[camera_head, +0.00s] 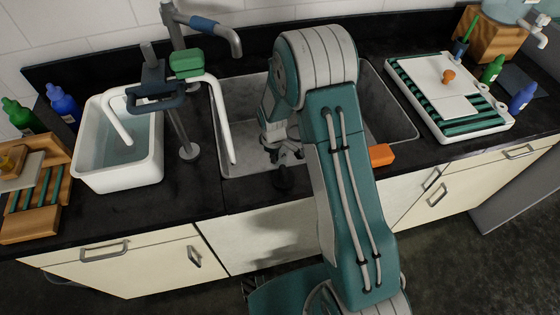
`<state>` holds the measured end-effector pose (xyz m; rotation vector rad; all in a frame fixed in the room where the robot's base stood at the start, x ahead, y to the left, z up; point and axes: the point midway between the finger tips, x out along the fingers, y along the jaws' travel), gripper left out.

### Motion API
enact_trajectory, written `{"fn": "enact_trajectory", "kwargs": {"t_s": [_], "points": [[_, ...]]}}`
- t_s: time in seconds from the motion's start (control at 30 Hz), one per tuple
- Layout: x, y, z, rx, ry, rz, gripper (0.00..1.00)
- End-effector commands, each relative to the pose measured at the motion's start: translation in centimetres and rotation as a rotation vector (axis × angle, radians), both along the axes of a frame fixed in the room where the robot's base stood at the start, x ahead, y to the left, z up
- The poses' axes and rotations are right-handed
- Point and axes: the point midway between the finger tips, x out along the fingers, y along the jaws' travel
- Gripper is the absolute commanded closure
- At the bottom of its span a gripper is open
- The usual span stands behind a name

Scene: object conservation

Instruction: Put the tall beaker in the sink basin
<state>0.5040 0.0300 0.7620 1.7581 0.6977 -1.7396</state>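I cannot make out a tall beaker anywhere in the head view. The grey metal sink basin (246,160) is set into the black counter in the middle. My gripper (283,156) is over the left part of the basin, pointing down. My arm covers part of it and the middle of the basin. The fingers are small and dark, so I cannot tell whether they are open or hold something. A small dark round shape (283,180) shows just below the fingers; I cannot tell what it is.
A faucet (215,32) and a stand with a green block (186,63) are left of the basin. A white tub (120,150) stands further left. An orange block (381,155) sits at the basin's front edge. A white rack (448,95) and bottles are at right.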

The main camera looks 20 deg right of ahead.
Motion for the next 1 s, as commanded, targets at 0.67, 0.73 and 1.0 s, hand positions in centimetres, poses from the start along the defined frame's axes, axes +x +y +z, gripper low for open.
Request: {"fn": "enact_trajectory", "kwargs": {"t_s": [0.67, 0.73, 1.0], "points": [[0.0, 0.1, -5.1, -0.002, -0.002, -0.001, 1.0], [0.0, 0.1, -5.2, -0.001, -0.001, -0.002, 1.0], [0.0, 0.1, -5.2, -0.001, -0.001, -0.002, 0.57]]}}
